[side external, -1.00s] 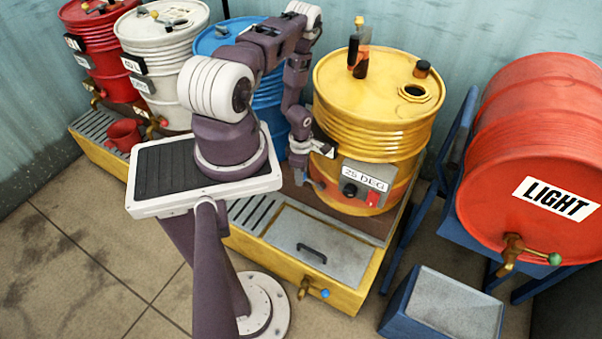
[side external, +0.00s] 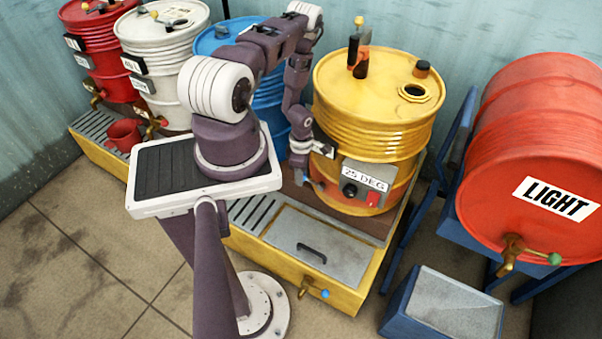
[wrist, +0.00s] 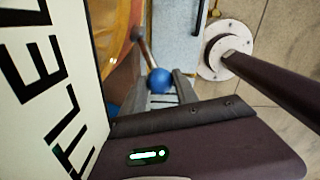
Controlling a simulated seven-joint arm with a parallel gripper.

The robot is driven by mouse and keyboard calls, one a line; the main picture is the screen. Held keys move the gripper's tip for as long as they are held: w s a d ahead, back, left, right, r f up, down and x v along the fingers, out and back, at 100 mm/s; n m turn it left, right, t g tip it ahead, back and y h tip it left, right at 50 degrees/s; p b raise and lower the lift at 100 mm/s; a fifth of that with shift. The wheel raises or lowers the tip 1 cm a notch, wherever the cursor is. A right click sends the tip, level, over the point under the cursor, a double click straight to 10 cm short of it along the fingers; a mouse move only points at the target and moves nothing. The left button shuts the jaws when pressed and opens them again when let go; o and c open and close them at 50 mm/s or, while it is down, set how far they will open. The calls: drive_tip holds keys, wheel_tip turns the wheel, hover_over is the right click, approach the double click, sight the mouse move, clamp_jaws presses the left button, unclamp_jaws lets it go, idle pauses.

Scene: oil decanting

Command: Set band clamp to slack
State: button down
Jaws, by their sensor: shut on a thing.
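A lever with a brown rod and a blue ball knob (wrist: 159,80) shows in the wrist view, its rod running up beside the yellow drum's orange-yellow wall (wrist: 118,30). I take it for the band clamp's lever. My gripper (wrist: 160,92) is shut on the blue knob, with a dark finger on each side. In the side view my gripper (side external: 316,184) is low at the left front of the yellow drum (side external: 375,100), beside the heater band's box marked 25 DEG (side external: 365,184). The knob is hard to make out there, and the clamp's setting cannot be read.
A white lettered plate (wrist: 45,90) stands close at the left in the wrist view. The yellow drip tray (side external: 340,297) has a tap below the drum. A red drum (side external: 535,150) lies on a blue stand at right. Other drums stand behind my arm.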

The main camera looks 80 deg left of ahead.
drive_tip(key=shift+w+d+r+g+y, duration=0.35)
drive_tip(key=shift+w+d+g+y, duration=0.05)
drive_tip(key=shift+g+y, duration=0.1)
drive_tip(key=c, duration=0.9)
unclamp_jaws()
drive_tip(key=shift+c, duration=0.2)
drive_tip(key=shift+r, duration=0.1)
wheel_tip(320, 180, up, 7)
drive_tip(key=shift+w+d, duration=0.3)
drive_tip(key=shift+d, duration=0.05)
